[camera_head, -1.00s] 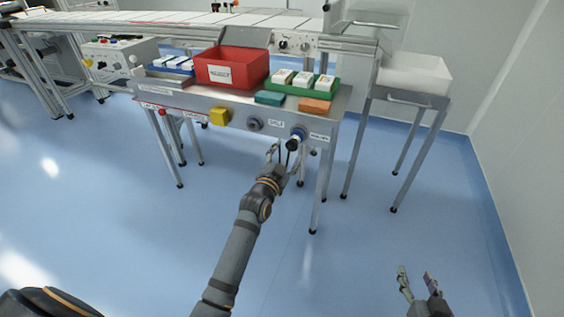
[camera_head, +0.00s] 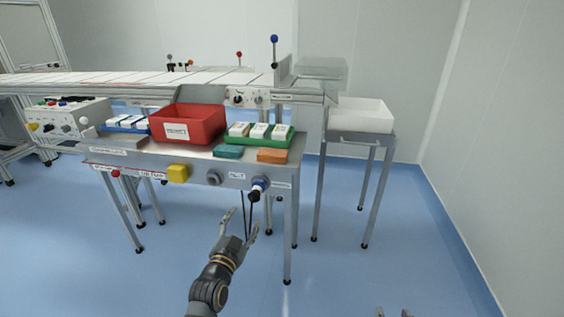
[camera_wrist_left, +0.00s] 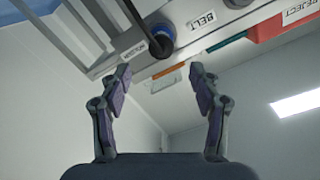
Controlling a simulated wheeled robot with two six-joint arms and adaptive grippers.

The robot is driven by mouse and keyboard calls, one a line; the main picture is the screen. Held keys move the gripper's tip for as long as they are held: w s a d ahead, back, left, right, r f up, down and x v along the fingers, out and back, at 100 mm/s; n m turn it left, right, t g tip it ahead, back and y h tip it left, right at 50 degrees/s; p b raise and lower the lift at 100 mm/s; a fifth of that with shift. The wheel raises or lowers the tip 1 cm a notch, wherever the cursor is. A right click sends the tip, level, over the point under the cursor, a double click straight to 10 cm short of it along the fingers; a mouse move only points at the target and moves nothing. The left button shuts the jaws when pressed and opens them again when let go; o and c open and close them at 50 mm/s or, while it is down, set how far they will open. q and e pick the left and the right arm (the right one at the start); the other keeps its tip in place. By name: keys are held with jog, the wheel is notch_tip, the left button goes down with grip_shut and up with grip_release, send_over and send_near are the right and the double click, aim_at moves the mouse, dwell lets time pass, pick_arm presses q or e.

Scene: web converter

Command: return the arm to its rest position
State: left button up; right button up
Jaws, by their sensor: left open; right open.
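My left gripper (camera_head: 240,224) is open and empty. It is in front of the machine's front panel, below and to the left of a blue-collared black knob (camera_head: 257,189), and apart from it. In the left wrist view my left gripper (camera_wrist_left: 160,88) has both fingers spread with nothing between them. The knob (camera_wrist_left: 160,38) shows above and beyond the fingertips there. My right gripper (camera_head: 393,313) shows only its fingertips at the bottom edge, apart from each other; the rest is out of the picture.
The steel machine table (camera_head: 140,160) carries a red reject bin (camera_head: 188,125), a green tray (camera_head: 270,141) with white boxes, a teal block (camera_head: 228,152) and an orange block (camera_head: 272,156). A white bin (camera_head: 360,115) stands on a stand at right. Blue floor is clear in front.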

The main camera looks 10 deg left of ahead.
pick_arm(q)
jog(key=s+a+f+n+g+p, duration=0.25)
jog(key=s+f+g+p, duration=0.35)
jog(key=s+f+p, duration=0.45)
jog(key=s+a+f+n+g+p, duration=0.2)
jog(key=s+f+n+g+p, duration=0.4)
jog(key=s+f, duration=0.8)
pick_arm(e)
jog(key=s+d+f+g+h+p, duration=0.1)
jog(key=s+d+f+g, duration=0.2)
jog(key=s+f+g, duration=0.6)
pick_arm(q)
jog(key=s+a+r+m+g+p, duration=0.1)
jog(key=s+g+p, duration=0.1)
jog(key=s+p, duration=0.7)
jog(key=s+a+r+m+g+y+p, duration=0.1)
jog(key=s+a+g+p, duration=0.1)
jog(key=s+p, duration=0.7)
jog(key=s, duration=0.5)
jog(key=shift+s+a+m+g, duration=0.3)
jog(key=shift+s+m, duration=0.05)
jog(key=shift+s, duration=0.05)
pick_arm(e)
jog(key=s+d+f+g, duration=0.1)
jog(key=s+d, duration=0.1)
jog(key=s, duration=0.9)
jog(key=s+d+f+g+h, duration=0.1)
jog(key=s+d+f+g, duration=0.1)
jog(key=s, duration=1)
jog(key=shift+s, duration=0.2)
